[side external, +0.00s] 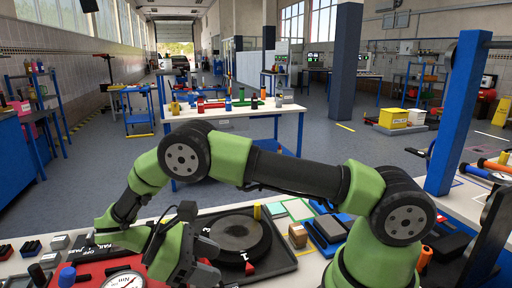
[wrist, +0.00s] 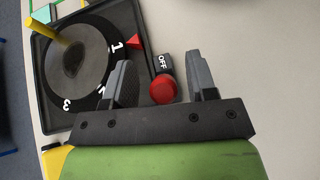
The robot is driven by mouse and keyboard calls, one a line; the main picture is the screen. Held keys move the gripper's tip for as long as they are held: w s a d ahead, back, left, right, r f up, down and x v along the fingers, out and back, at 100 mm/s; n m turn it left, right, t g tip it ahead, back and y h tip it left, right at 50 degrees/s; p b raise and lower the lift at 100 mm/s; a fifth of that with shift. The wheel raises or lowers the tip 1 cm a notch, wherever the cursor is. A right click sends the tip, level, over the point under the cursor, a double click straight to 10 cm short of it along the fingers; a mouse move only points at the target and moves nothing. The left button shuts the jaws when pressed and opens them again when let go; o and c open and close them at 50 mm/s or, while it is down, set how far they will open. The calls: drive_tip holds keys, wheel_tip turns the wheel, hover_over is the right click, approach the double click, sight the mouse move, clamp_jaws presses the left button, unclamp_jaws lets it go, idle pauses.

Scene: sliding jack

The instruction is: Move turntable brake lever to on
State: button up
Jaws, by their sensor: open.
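The turntable (wrist: 80,58) is a dark disc with white numbers and an upright yellow peg (wrist: 70,32), in a black tray (wrist: 137,17). It also shows in the side view (side external: 238,233). A red round knob (wrist: 163,89), which looks like the brake lever's, sits beside the tray in the wrist view. A black block marked OFF (wrist: 164,63) is just beyond it. My gripper (wrist: 160,66) is open, with one finger on each side of the knob and label.
A red pointer (wrist: 135,42) stands at the disc's edge. My left finger overlaps the tray's edge in the wrist view. Bare table (wrist: 235,50) lies to the right. In the side view, a dial gauge (side external: 124,281) is left of my gripper and small blocks (side external: 298,234) stand right of the tray.

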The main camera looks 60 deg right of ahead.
drive_tip(key=s+d+t+y, duration=0.2)
drive_tip(key=shift+r+t, duration=0.1)
drive_tip(key=shift+t, duration=0.2)
drive_tip(key=t+y, duration=0.1)
drive_tip(key=s+d+t+y, duration=0.1)
drive_tip(key=y, duration=0.1)
drive_tip(key=shift+s+d+f+t, duration=0.2)
drive_tip(key=shift+f+t, duration=0.05)
drive_tip(key=shift+t, duration=0.15)
drive_tip(key=v, duration=1)
drive_tip(key=s+r+m+t+y, duration=0.4)
drive_tip(key=s+r+m+t, duration=0.75)
drive_tip(key=r, duration=0.25)
drive_tip(key=w+d+m+g+h, duration=0.2)
drive_tip(key=w+d+m+g, duration=0.2)
drive_tip(key=w+d+m, duration=0.5)
drive_tip(key=w+d+f+m+g, duration=0.1)
drive_tip(key=w+d+f+m, duration=0.1)
drive_tip(key=d+f, duration=0.2)
drive_tip(key=w+d+f+m+g, duration=0.2)
drive_tip(key=d+f+m, duration=0.1)
drive_tip(key=d, duration=0.5)
drive_tip(key=shift+d+f, duration=0.35)
drive_tip(key=shift+f, duration=0.5)
